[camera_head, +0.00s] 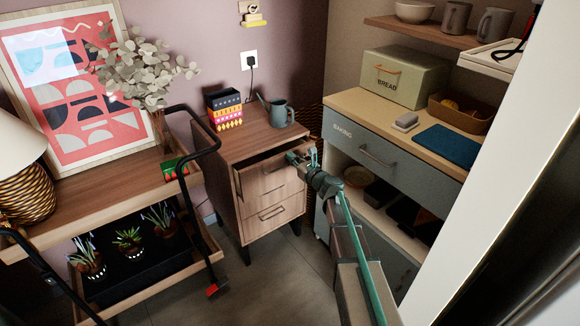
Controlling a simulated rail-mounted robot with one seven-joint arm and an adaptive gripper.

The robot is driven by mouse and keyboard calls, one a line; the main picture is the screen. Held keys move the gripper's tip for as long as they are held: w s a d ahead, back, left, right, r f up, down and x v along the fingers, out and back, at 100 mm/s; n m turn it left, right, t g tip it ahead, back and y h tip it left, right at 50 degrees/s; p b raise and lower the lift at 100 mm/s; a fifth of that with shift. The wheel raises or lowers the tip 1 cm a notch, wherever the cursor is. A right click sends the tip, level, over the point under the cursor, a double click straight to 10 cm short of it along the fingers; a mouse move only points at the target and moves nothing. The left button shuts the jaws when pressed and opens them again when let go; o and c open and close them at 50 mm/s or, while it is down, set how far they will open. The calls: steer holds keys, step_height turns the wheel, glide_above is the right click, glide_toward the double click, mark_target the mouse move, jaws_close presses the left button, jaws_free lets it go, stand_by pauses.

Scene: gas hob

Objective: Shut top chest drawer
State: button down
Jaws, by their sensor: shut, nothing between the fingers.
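The small wooden chest (226,185) stands at the middle of the view against the wall. Its top drawer (262,181) is pulled partly out, with a dark opening showing between its front and the chest top. The lower drawer (271,214) has a dark handle and looks closed. My gripper (297,157) is shut and empty, at the upper right of the top drawer's front. I cannot tell whether it touches the drawer. My wrist hides the drawer's right end.
A watering can (280,113) and stacked patterned boxes (226,108) stand on the chest. A plant trolley (110,190) with a black handle is close on the left. A grey-blue cabinet (385,155) is on the right. Bare floor (270,268) lies in front.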

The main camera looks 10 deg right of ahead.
steer(key=shift+x, duration=0.8)
steer(key=shift+s+d, duration=0.1)
steer(key=shift+d, duration=0.05)
